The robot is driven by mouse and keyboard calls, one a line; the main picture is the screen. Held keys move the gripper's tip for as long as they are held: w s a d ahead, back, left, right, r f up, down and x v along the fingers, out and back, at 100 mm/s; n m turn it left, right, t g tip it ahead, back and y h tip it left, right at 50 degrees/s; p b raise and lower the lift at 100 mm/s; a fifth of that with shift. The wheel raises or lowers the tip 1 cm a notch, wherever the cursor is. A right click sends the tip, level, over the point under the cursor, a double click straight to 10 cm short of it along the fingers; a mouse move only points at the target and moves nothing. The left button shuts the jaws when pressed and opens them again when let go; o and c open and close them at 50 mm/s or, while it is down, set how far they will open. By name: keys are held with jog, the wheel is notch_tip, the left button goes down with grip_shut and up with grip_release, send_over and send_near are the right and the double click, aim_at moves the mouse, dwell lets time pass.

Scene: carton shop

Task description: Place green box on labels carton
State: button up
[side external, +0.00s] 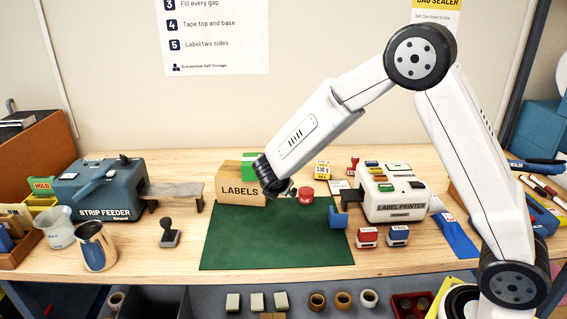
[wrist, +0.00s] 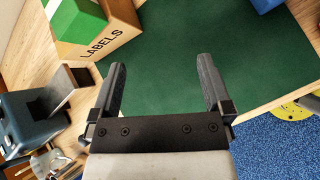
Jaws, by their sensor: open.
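The labels carton (side external: 240,190) is a brown box marked LABELS at the back left edge of the green mat. The green box (side external: 249,158) sits on top of it, partly hidden behind my wrist in the side view. In the wrist view, the green box (wrist: 78,18) rests on the labels carton (wrist: 112,40) at the upper left. My gripper (wrist: 163,72) is open, with nothing between its two black fingers. It is apart from the green box, and in the side view its fingers (side external: 281,190) are in front of the carton's right part.
The green mat (side external: 275,245) is mostly clear. A strip feeder (side external: 100,188) stands left and a label printer (side external: 390,192) right. A red-topped round item (side external: 306,195) stands close to the right of my gripper. A metal jug (side external: 96,246) and a black stamp (side external: 169,235) are at front left.

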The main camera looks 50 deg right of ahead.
jog(key=s+a+f+m+g+y, duration=0.1)
jog(key=s+m+y, duration=0.3)
jog(key=s+m, duration=0.6)
jog(key=s+a+m+g+y, duration=0.1)
jog(key=s+a+m+y, duration=0.2)
jog(key=s+m, duration=0.7)
jog(key=shift+s+a+f+g+y, duration=0.3)
jog(key=shift+s+a+f+y, duration=0.1)
jog(key=shift+s+a, duration=0.35)
